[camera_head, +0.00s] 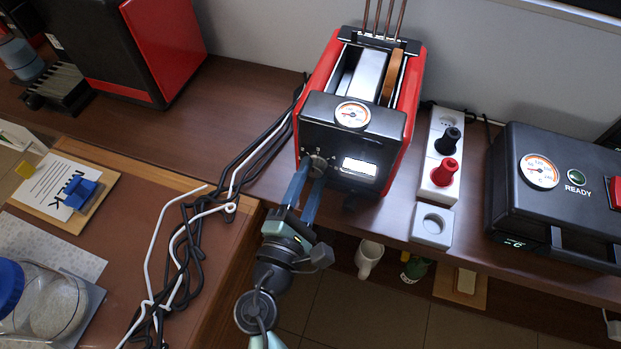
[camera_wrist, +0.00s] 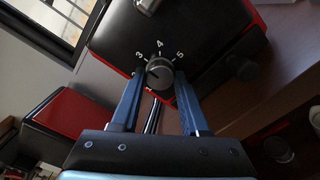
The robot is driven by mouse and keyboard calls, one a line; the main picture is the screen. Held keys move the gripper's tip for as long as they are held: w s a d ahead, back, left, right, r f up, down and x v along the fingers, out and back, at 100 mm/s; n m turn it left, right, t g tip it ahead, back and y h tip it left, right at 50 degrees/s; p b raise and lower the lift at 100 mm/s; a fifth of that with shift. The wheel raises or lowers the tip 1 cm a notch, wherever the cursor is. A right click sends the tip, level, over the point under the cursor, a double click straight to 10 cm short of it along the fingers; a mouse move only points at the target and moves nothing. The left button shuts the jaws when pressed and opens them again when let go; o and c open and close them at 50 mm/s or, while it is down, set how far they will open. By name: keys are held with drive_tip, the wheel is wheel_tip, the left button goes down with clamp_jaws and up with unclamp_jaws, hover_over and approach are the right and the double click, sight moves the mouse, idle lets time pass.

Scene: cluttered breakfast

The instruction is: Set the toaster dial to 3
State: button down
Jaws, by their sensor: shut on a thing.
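The red and black toaster (camera_head: 320,124) stands on the brown counter, with slices upright in its top slot. Its dark round dial (camera_wrist: 160,74) is on the front face. The numbers 3, 4 and 5 show above the dial in the wrist view; other marks are hidden. A faint mark on the dial seems to point left, below the 3, but it is too small to be sure. My gripper (camera_head: 307,172) reaches the toaster front from below. Its two blue fingers are shut on the dial, one on each side, as the wrist view (camera_wrist: 158,82) also shows.
A lit white display (camera_head: 359,168) is right of the dial. A power strip (camera_head: 433,188) with black and red plugs and a black appliance (camera_head: 555,220) stand to the right. Loose black and white cables (camera_head: 185,240) lie left of my arm.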

idle(0.4)
drive_tip(key=shift+c, duration=2.1)
unclamp_jaws()
drive_tip(key=v, duration=1.3)
drive_tip(key=shift+b, duration=0.35)
drive_tip(key=shift+w+r, duration=0.1)
